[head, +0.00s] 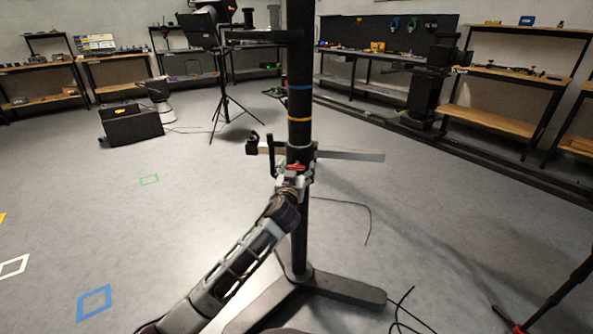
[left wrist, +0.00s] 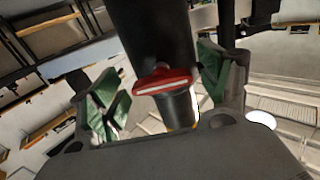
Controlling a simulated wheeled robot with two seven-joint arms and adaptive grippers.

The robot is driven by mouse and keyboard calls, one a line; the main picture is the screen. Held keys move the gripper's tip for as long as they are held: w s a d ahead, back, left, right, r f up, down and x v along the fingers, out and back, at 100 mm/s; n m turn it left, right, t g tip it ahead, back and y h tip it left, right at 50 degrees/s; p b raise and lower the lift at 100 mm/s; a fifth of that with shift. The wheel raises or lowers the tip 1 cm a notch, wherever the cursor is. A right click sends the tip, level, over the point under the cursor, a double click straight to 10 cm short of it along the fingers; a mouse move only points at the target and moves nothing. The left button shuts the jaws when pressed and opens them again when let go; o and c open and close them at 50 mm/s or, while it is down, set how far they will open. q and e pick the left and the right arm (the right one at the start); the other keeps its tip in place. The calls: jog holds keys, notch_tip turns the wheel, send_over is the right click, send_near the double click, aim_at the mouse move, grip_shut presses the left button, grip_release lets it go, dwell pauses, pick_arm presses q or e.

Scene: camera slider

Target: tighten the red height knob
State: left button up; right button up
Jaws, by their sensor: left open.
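The red height knob (head: 296,167) is on the black column (head: 300,60), at the collar where a grey crossbar (head: 350,155) meets it. In the left wrist view the red knob (left wrist: 164,81) is a wide T-shaped handle with a pale edge, in front of the dark column (left wrist: 152,35). My left gripper (head: 292,180) is at the knob's height, directly in front of it. In the left wrist view its green-padded fingers (left wrist: 160,92) are open, one on each side of the knob, with gaps visible. Whether the fingertips touch anything is unclear. My right gripper is not in view.
The column stands on a dark base with spreading legs (head: 345,289). Blue and yellow bands (head: 299,119) circle it above the collar. A thin cable (head: 368,215) lies on the floor to the right. A tripod (head: 226,105) and workbenches (head: 360,60) stand behind.

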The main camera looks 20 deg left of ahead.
pick_arm(q)
jog(key=shift+w, duration=0.4)
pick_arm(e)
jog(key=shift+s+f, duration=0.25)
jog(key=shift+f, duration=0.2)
pick_arm(q)
jog(key=shift+c, duration=0.6)
jog(key=c, duration=1.2)
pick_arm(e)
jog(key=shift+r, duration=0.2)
